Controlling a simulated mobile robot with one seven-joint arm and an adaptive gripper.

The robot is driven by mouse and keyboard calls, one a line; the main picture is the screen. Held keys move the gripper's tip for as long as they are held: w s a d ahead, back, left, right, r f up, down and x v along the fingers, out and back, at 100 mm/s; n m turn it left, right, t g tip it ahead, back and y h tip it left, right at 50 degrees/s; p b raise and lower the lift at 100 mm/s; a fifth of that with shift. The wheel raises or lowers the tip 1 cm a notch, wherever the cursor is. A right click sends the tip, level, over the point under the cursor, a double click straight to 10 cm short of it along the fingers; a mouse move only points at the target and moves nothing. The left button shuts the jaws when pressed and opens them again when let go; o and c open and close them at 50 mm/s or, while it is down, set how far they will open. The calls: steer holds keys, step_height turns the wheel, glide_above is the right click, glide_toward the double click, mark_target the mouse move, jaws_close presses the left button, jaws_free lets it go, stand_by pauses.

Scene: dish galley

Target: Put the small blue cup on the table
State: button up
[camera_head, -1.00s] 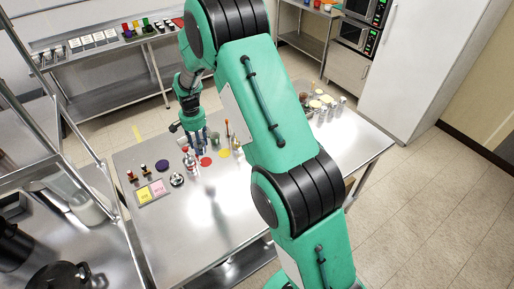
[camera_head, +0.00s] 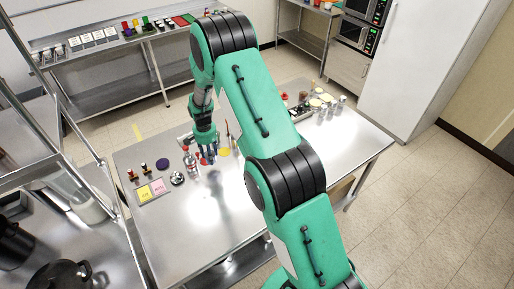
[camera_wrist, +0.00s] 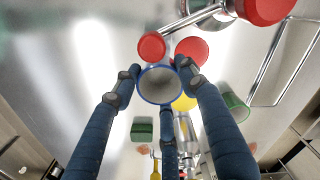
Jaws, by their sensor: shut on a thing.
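My gripper (camera_head: 208,155) is low over the metal table (camera_head: 240,212), among small items on its far left part. In the wrist view my gripper (camera_wrist: 160,92) has its blue fingers shut around a small cup with a blue rim and a grey inside (camera_wrist: 160,84), seen from above with its mouth towards the camera. The cup cannot be picked out in the head view, where the fingers cover it. I cannot tell whether its base touches the table.
Close to the cup are a red round top (camera_wrist: 152,46), a red disc (camera_wrist: 193,50), a yellow disc (camera_wrist: 185,103), a green cup (camera_wrist: 236,106) and a green block (camera_wrist: 142,130). Yellow and pink cards (camera_head: 150,191) lie to the left. The table's near part is bare.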

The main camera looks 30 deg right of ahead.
stand_by(0.3)
steer(key=w, duration=0.5)
steer(key=w+d+f+p, duration=0.1)
steer(key=w, duration=1)
steer(key=shift+d+f+p, duration=0.15)
steer(key=shift+f+p, duration=0.1)
steer(key=shift+p, duration=0.05)
steer(key=shift+f, duration=0.1)
steer(key=shift+f+p, duration=0.3)
steer(key=shift+f, duration=1.35)
steer(key=shift+f, duration=0.2)
steer(key=o, duration=1.2)
steer(key=shift+r, duration=0.1)
steer(key=shift+r, duration=0.15)
step_height(320, 180, up, 12)
steer(key=b, duration=0.1)
